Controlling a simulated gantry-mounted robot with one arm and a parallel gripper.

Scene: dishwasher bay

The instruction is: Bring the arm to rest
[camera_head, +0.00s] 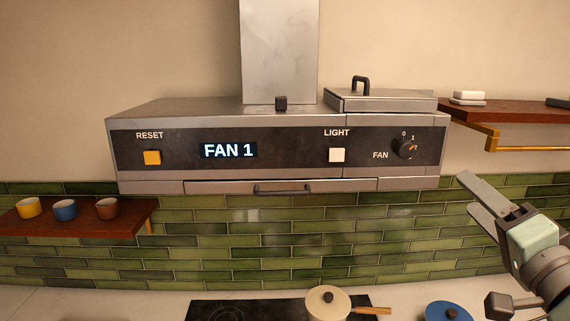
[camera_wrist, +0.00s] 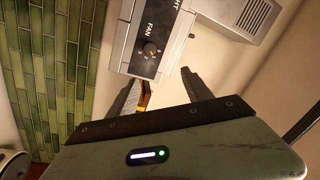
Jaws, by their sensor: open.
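My gripper (camera_head: 472,204) is at the right in the head view, in front of the green tiles and below the right end of the range hood (camera_head: 240,187). Its two fingers are apart and nothing is between them. In the wrist view the open gripper (camera_wrist: 163,92) points toward the hood's fan knob (camera_wrist: 150,49), clear of it. The fan knob also shows in the head view (camera_head: 405,148), and the hood display (camera_head: 229,150) reads FAN 1.
A wooden shelf (camera_head: 500,112) with a brass rail is above my gripper at the right. A cream pot (camera_head: 328,303) and a blue lid (camera_head: 448,311) are low in front. A left shelf (camera_head: 75,226) holds three cups. The space before the tiles between is clear.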

